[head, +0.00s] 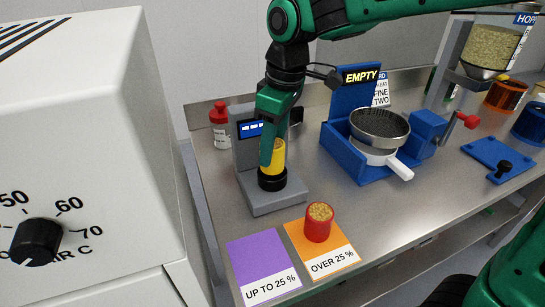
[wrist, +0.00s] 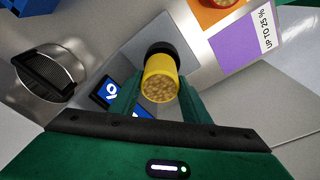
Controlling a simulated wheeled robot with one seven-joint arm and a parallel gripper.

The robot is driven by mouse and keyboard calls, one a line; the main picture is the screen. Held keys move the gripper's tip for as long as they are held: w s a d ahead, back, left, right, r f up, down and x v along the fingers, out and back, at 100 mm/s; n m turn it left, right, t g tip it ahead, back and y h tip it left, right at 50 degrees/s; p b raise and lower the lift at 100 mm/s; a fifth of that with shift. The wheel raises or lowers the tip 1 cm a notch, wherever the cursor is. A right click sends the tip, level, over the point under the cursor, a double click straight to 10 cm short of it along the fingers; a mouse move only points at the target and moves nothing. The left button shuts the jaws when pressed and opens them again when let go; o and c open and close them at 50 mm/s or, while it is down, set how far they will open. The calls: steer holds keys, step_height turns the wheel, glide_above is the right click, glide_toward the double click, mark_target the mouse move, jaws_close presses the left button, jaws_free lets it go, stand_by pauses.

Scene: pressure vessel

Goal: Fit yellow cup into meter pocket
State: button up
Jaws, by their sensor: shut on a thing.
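The yellow cup (head: 279,150), filled with tan grains, stands upright at the meter. My gripper (head: 272,152) is shut on it from above, and its green finger hides part of the cup. In the wrist view the cup (wrist: 160,82) sits between both fingers of my gripper (wrist: 158,90). The meter (head: 246,150) is grey with a blue display and a flat base. Its black round pocket (head: 272,183) is directly under the cup, and also shows in the wrist view (wrist: 160,48). The cup's lower end meets the pocket; I cannot tell how deep it sits.
A red cup (head: 318,224) of grains stands on the orange "OVER 25 %" card (head: 298,238). The purple "UP TO 25 %" card (head: 258,256) is bare. A blue sieve stand (head: 340,150) is right of the meter.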

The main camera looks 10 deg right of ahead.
mark_target(280, 145)
steer(key=shift+f, duration=1.85)
steer(key=o, duration=1.1)
steer(key=r, duration=0.4)
steer(key=d+r, duration=0.1)
steer(key=r, duration=0.3)
steer(key=s+r, duration=0.1)
steer(key=r, duration=0.3)
steer(key=shift+d, duration=0.25)
steer(key=s+d+f+m, duration=0.1)
steer(key=d+f+m, duration=0.15)
steer(key=d, duration=0.45)
steer(key=d+f+m, duration=0.1)
steer(key=d+m, duration=0.2)
steer(key=d, duration=0.3)
steer(key=s+d+f+m, duration=0.6)
steer(key=s+d, duration=0.3)
steer(key=d, duration=0.1)
steer(key=s+d+f+m+h, duration=0.1)
steer(key=s+d+f+m, duration=0.5)
steer(key=s+d, duration=0.3)
steer(key=shift+s+d+m+g, duration=0.4)
steer(key=shift+d+m, duration=0.15)
steer(key=shift+d, duration=0.35)
